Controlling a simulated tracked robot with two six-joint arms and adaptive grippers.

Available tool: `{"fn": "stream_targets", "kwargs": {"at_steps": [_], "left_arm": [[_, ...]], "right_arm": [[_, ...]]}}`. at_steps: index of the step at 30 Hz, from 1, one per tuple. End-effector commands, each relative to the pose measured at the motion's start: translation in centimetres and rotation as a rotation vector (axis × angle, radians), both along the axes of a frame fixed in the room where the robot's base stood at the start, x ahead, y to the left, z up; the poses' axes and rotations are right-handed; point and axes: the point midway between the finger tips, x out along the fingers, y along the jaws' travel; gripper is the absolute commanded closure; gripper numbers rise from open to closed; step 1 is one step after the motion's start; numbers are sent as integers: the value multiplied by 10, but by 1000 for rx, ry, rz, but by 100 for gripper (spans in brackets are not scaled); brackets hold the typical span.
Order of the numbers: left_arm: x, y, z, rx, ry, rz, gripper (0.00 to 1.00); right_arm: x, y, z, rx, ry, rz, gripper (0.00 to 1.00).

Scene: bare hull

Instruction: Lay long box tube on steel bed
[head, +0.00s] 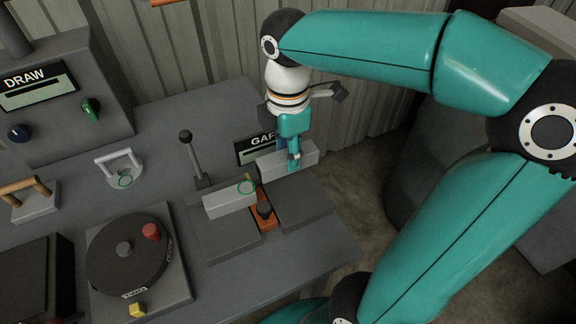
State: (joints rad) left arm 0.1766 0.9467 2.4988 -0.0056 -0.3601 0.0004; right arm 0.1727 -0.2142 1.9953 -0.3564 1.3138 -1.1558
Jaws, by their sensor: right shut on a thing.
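My right gripper (293,157) comes down from above and is shut on a light grey box tube (270,165). The tube looks roughly level, just in front of the black sign; whether it touches the surface below I cannot tell. A second light grey box piece (228,203) lies to the left on a flat dark grey bed plate (222,238). Another dark plate (305,208) lies to the right, below the held tube. An orange part with a dark knob (262,222) sits between the two plates. My left gripper is not in view.
A black lever (194,160) stands behind the left plate. A partly hidden black sign (253,149) is behind the held tube. A round black dial (127,255) and a light handle (120,167) are at left. The bench's right edge drops to the floor (345,185).

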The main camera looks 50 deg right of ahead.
Motion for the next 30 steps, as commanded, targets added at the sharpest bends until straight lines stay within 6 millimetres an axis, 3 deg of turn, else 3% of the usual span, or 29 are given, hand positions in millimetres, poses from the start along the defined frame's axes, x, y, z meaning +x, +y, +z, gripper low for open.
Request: {"fn": "stream_targets", "kwargs": {"at_steps": [11, 26, 27, 30], "left_arm": [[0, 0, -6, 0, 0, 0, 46], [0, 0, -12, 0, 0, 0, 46], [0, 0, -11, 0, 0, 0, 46], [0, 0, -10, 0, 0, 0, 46]], "right_arm": [[-1, 0, -42, 0, 2, 0, 100], [0, 0, -51, -1, 0, 0, 100], [0, 0, -50, 0, 1, 0, 60], [0, 0, -50, 0, 1, 0, 43]]}}
